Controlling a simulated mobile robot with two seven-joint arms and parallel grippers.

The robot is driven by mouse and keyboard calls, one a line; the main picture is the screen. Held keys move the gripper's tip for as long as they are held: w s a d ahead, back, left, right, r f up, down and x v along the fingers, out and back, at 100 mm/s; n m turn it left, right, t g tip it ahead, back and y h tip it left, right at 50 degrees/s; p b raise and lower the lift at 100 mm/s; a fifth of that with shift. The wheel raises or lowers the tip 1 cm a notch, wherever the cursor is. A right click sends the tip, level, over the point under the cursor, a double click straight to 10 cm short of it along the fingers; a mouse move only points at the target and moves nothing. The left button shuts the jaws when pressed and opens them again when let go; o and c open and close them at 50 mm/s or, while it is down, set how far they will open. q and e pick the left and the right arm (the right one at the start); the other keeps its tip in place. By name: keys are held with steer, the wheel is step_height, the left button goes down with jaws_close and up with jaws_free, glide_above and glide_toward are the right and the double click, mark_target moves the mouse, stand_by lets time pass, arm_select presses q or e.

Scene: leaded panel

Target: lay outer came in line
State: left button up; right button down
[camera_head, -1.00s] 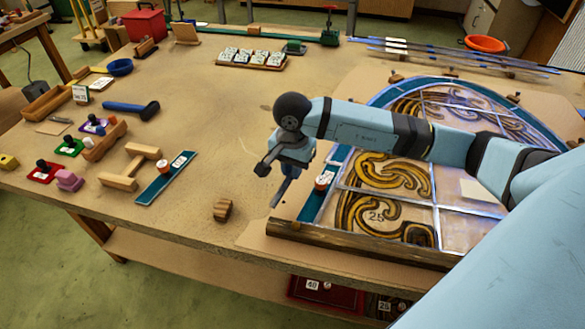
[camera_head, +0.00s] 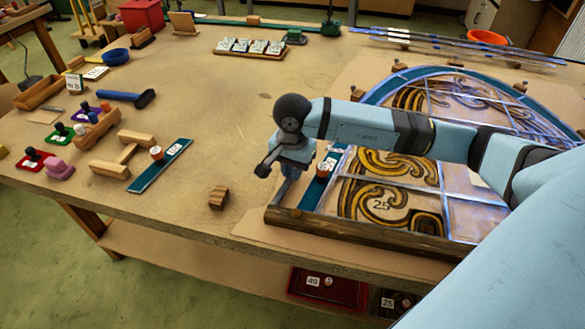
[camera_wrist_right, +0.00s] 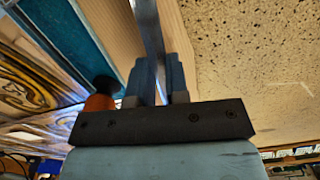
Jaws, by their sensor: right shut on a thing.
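My right gripper (camera_head: 287,180) is shut on a thin grey metal came (camera_wrist_right: 148,28). In the right wrist view the came runs up from between the two fingers. In the head view only a short piece of it shows below the gripper, beside the teal strip (camera_head: 311,194) at the panel's left edge. Whether the came touches the board is unclear. The leaded panel (camera_head: 395,200) has amber swirl pieces and grey cames, and my arm hides part of it. An orange-sided weight (camera_head: 325,170) with a white top sits on the teal strip. My left gripper is not in view.
A dark wooden batten (camera_head: 350,232) bounds the panel's near side. A small wooden block (camera_head: 219,197) stands left of it. Another teal strip (camera_head: 160,166) with a weight (camera_head: 156,153) lies further left. Long cames (camera_head: 450,45) lie at the back. The table's middle is clear.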

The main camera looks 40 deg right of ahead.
steer(key=shift+f, duration=0.1)
stand_by(0.4)
steer(key=shift+b, duration=0.35)
stand_by(0.4)
steer(key=c, duration=0.7)
jaws_free()
steer(key=shift+c, duration=0.2)
